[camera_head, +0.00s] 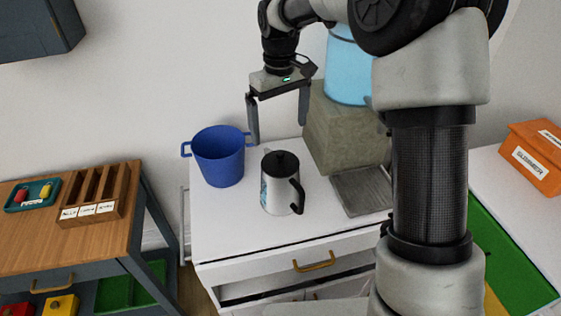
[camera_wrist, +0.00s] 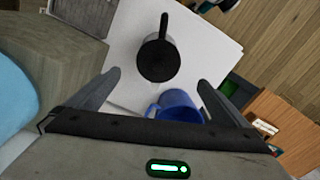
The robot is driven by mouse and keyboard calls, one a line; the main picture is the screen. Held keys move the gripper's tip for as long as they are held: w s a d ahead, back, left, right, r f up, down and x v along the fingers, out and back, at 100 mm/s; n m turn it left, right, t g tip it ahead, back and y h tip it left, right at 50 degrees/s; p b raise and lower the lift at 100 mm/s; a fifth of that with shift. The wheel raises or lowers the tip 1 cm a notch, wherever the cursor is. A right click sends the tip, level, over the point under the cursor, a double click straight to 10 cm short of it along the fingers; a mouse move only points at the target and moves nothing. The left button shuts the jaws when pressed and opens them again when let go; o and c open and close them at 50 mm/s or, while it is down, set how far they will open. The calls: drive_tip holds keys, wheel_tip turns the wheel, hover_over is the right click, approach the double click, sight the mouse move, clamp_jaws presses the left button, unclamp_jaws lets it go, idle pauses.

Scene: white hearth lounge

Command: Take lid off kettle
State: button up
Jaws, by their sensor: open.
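The kettle (camera_head: 276,190) stands upright on the white cabinet top, with a silver body and a black handle on its right side. Its black lid (camera_head: 280,162) with a small knob sits on top. In the wrist view the lid (camera_wrist: 158,61) is seen from above, with the handle (camera_wrist: 164,24) pointing up in the picture. My gripper (camera_head: 279,139) is open and empty, with its fingers pointing down, above and behind the kettle and apart from it. The fingers (camera_wrist: 160,82) also show spread in the wrist view.
A blue two-handled pot (camera_head: 218,157) stands left of the kettle, close to my gripper; it also shows in the wrist view (camera_wrist: 176,107). A stone-like dispenser (camera_head: 345,138) with a blue tank (camera_head: 346,72) stands behind right. The white top (camera_head: 240,228) is clear in front.

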sight(280, 152)
drive_tip(key=f, duration=1)
drive_tip(key=shift+w+d+f, duration=0.1)
drive_tip(key=shift+w+f, duration=0.15)
drive_tip(key=shift+f, duration=0.1)
drive_tip(key=shift+c, duration=0.4)
drive_tip(key=c, duration=0.9)
